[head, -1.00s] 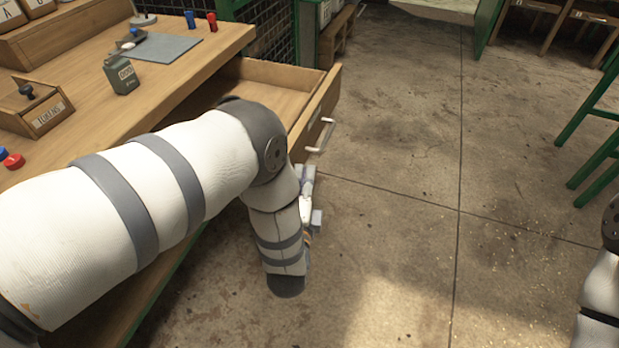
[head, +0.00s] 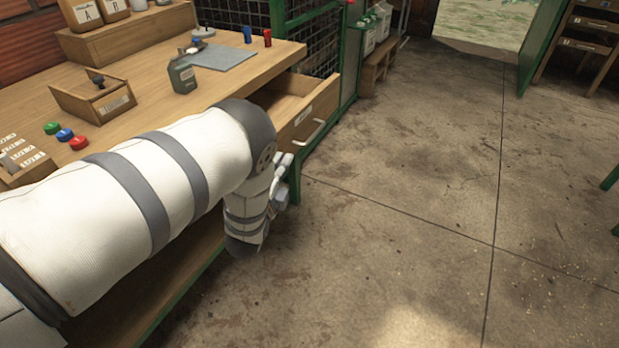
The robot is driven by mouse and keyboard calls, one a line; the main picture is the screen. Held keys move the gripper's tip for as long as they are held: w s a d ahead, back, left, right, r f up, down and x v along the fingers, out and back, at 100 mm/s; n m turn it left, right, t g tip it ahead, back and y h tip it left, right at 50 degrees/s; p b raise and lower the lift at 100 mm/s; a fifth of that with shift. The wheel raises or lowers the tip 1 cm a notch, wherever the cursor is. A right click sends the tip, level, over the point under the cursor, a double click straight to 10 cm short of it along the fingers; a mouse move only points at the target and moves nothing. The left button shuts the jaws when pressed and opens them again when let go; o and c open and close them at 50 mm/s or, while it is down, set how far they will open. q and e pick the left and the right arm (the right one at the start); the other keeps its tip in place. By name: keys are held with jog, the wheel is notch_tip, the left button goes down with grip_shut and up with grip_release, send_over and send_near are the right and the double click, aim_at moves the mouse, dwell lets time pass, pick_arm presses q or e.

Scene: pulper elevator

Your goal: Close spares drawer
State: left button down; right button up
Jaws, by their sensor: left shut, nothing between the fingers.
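The spares drawer (head: 309,112) is in the right end of the wooden desk (head: 150,90), in the head view. It stands partly open, with a strip of its inside showing and a pale bar handle (head: 309,133) on its front. My left gripper (head: 283,175) is shut and empty, just below and in front of the drawer front, near the handle's lower end. Whether it touches the drawer I cannot tell. My left forearm hides the near part of the drawer and desk edge. My right gripper is not in view.
A green frame with mesh (head: 235,18) stands behind. The concrete floor (head: 420,160) to the right is clear.

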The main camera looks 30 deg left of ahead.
pick_arm(q)
jog(key=a, duration=0.4)
jog(key=a+b, duration=0.1)
jog(key=a, duration=0.7)
jog(key=shift+w+b, duration=0.25)
jog(key=shift+b, duration=0.1)
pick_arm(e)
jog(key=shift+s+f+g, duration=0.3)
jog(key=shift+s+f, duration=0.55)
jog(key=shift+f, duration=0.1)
